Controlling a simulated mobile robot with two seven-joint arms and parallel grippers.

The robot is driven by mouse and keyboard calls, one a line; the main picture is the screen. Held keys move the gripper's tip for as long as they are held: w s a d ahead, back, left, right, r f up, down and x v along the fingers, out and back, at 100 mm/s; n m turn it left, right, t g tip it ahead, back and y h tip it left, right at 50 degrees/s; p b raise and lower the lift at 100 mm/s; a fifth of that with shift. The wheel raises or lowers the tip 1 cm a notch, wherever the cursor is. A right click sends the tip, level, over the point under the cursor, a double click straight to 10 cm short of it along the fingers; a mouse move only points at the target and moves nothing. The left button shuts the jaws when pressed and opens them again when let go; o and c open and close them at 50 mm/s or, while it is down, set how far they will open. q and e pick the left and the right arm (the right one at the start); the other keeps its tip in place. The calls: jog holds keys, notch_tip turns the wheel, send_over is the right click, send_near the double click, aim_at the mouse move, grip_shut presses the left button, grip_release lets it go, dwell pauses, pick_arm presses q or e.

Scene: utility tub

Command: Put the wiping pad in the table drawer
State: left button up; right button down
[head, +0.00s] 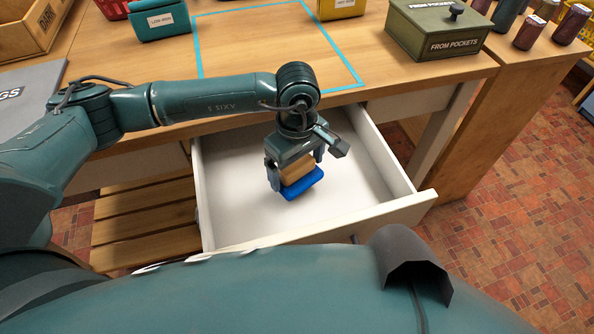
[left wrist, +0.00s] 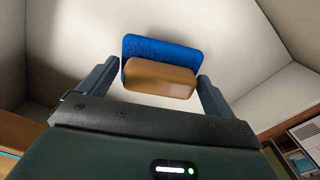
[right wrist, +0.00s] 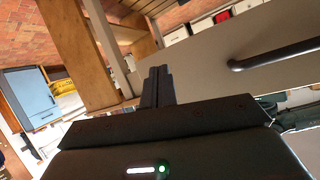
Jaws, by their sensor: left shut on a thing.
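The wiping pad (head: 303,187) has a blue pad and a tan block on its back. My left gripper (head: 296,172) is shut on the tan block, with a finger at each end, as the left wrist view (left wrist: 157,78) also shows. The open table drawer (head: 240,220) is white inside and otherwise bare. The pad is inside the drawer's outline, blue face down; I cannot tell whether it touches the floor. My right gripper (right wrist: 158,86) shows only in the right wrist view, its fingers together and empty, near the drawer front with its dark handle (right wrist: 275,55).
The wooden tabletop (head: 270,50) is above and behind the drawer. A green box (head: 440,32) and several cans stand at its right. A teal bin (head: 160,20) and a wooden crate (head: 28,30) are at the back left. A slatted shelf (head: 140,220) lies left of the drawer.

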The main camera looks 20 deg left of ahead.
aim_at(297, 165)
pick_arm(q)
jog(key=shift+f, duration=1.3)
jog(key=shift+f+b, duration=0.2)
jog(key=shift+b, duration=0.1)
jog(key=o, duration=0.7)
jog(key=shift+r, duration=0.1)
notch_tip(297, 165, up, 12)
jog(key=shift+r+p, duration=0.15)
jog(key=shift+p, duration=0.2)
jog(key=shift+s, duration=0.1)
